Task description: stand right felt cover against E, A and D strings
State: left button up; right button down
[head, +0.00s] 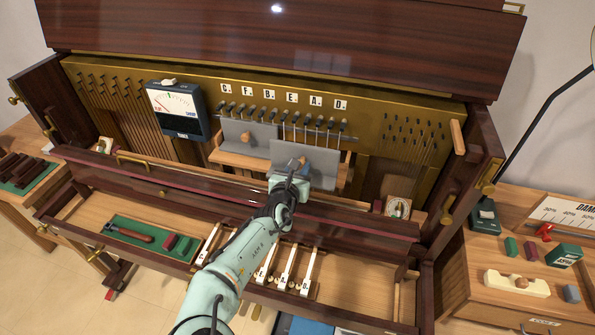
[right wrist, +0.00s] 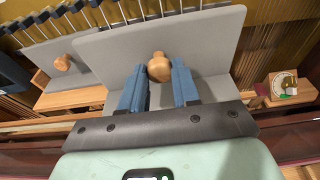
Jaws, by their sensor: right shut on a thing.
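The right felt cover (head: 322,166) is a grey panel with a round wooden knob (right wrist: 159,66). My right gripper (head: 292,166) has its blue fingers shut on this knob, also seen in the right wrist view (right wrist: 160,76). The panel is roughly upright in front of the strings below the E, A and D labels (head: 316,100). I cannot tell whether it touches the strings. The left felt cover (head: 262,137), with its own knob, stands to the left, below C, F and B. My left gripper is out of view.
A wooden ledge (head: 232,158) lies under the covers. A meter (head: 175,108) hangs at the left, and a small round dial (head: 398,207) stands at the right. Several white key pieces (head: 286,266) and a green tool tray (head: 150,237) lie in front, below the dark rail.

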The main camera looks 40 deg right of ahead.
aim_at(305, 156)
jog(key=x, duration=0.4)
jog(key=shift+w+d+f+b, duration=0.1)
jog(key=shift+d+f+b, duration=0.05)
jog(key=shift+d+b, duration=0.15)
jog(key=shift+x, duration=1.2)
jog(key=shift+w+d+f, duration=0.1)
jog(key=shift+w, duration=0.1)
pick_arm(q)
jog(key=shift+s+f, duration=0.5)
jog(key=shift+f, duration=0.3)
pick_arm(e)
jog(key=shift+f, duration=0.5)
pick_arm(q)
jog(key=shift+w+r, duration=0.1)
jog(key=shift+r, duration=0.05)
pick_arm(e)
jog(key=shift+f, duration=0.15)
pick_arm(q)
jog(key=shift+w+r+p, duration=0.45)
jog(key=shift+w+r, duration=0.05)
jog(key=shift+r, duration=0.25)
pick_arm(e)
jog(key=shift+r+x, duration=0.15)
jog(key=shift+x, duration=0.6)
jog(key=shift+r+x, duration=0.15)
jog(key=shift+x, duration=0.6)
jog(key=c, duration=0.7)
grip_release()
jog(key=shift+w, duration=0.1)
jog(key=shift+c, duration=0.2)
